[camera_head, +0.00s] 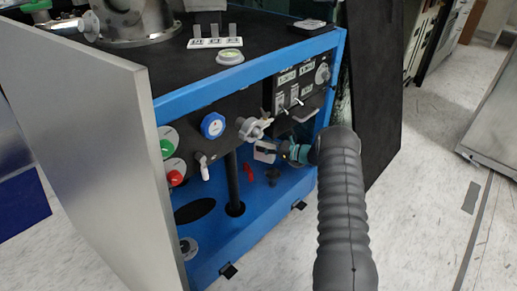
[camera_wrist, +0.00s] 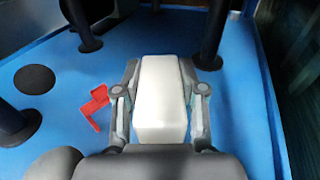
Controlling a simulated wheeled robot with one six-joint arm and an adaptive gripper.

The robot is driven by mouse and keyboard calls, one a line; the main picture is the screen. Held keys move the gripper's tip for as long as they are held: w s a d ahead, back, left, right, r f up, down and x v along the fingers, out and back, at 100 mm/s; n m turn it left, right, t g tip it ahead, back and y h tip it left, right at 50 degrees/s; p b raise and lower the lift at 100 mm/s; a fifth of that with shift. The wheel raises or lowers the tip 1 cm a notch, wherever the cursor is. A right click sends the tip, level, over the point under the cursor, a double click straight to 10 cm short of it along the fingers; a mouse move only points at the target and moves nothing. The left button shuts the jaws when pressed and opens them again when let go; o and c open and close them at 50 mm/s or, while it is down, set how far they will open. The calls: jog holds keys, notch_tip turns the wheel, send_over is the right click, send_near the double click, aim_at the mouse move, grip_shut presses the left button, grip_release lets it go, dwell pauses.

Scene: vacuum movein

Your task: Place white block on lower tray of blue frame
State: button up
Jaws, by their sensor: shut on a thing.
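My gripper (camera_wrist: 161,107) is shut on the white block (camera_wrist: 161,90), with one finger along each long side. In the head view the white block (camera_head: 265,151) shows at the tip of my gripper (camera_head: 280,151), inside the blue frame (camera_head: 240,75). The lower tray (camera_head: 255,222) of the frame is a flat blue surface below the block. It also fills much of the wrist view (camera_wrist: 60,75). The block appears above the tray; whether it touches cannot be told. My arm hides the frame's right lower corner.
A red bracket (camera_wrist: 94,106) lies on the tray left of the block. Black posts (camera_wrist: 80,25) rise from the tray. A grey side plate (camera_head: 90,130) closes the left.

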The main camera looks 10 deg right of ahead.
jog(key=shift+a+f+b, duration=0.2)
jog(key=shift+f+b, duration=0.05)
jog(key=shift+f, duration=0.65)
jog(key=shift+a+f+b, duration=0.2)
jog(key=shift+f+b, duration=0.05)
jog(key=shift+f, duration=0.6)
jog(key=shift+f, duration=0.15)
jog(key=o, duration=0.8)
jog(key=shift+o, duration=0.2)
jog(key=shift+w, duration=0.1)
jog(key=shift+d+r, duration=0.2)
jog(key=shift+d, duration=0.05)
jog(key=v, duration=1.1)
jog(key=shift+s+d+p, duration=0.2)
jog(key=shift+d+p, duration=0.1)
